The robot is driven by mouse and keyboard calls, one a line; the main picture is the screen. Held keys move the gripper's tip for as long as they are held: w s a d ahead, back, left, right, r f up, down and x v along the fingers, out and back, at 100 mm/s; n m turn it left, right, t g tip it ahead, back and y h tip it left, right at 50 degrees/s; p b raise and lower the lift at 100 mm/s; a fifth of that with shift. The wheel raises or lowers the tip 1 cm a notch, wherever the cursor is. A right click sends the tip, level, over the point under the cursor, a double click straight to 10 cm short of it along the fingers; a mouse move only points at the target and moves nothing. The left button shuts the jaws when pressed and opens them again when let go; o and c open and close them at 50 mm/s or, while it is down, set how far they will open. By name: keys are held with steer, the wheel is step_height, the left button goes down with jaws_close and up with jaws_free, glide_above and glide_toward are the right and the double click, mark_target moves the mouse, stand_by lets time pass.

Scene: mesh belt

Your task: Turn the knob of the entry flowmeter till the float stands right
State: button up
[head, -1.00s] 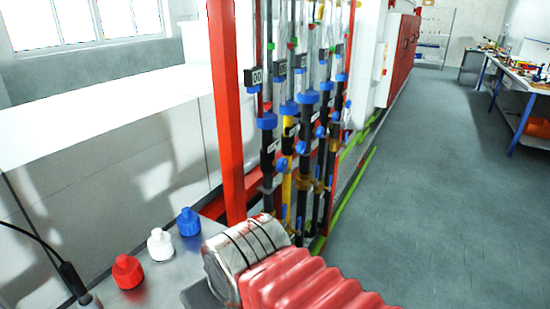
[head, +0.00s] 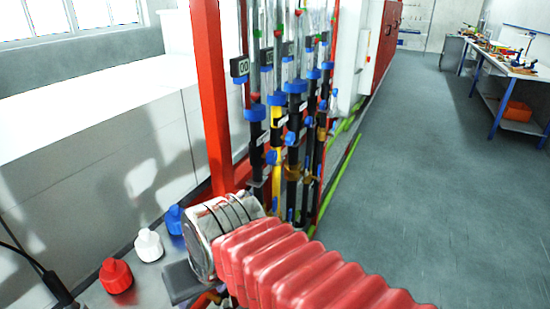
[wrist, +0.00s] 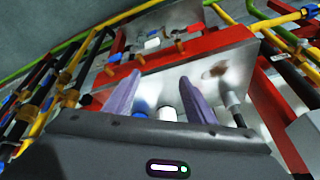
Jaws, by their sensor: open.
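A row of upright flowmeters (head: 290,85) with clear tubes, blue collars and black or yellow pipes stands in a red frame in the head view. Dark number tags hang on them; the nearest tag (head: 240,67) seems to read 00. I cannot tell which one is the entry flowmeter. Small blue knobs (head: 271,157) show low on the pipes, and the floats are too small to read. My gripper (wrist: 159,78) shows in the wrist view with two purple fingers apart and nothing held between them. The head view does not show its fingers; my red-sleeved arm covers the lower middle.
A red post (head: 210,95) stands left of the flowmeters. Red (head: 115,276), white (head: 148,245) and blue (head: 175,219) capped items stand on a metal surface at lower left. A red beam (wrist: 170,62) crosses the wrist view beyond the fingers. The grey floor (head: 420,190) at right is clear.

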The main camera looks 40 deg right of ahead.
steer(key=d+m+g+y, duration=0.1)
steer(key=m, duration=0.2)
steer(key=m+t+y, duration=0.5)
steer(key=m+t, duration=0.8)
steer(key=m, duration=1.6)
glide_toward(275, 158)
steer(key=v, duration=0.3)
steer(key=shift+s, duration=0.3)
steer(key=shift+w, duration=0.1)
steer(key=x, duration=1.3)
steer(key=shift+w, duration=0.4)
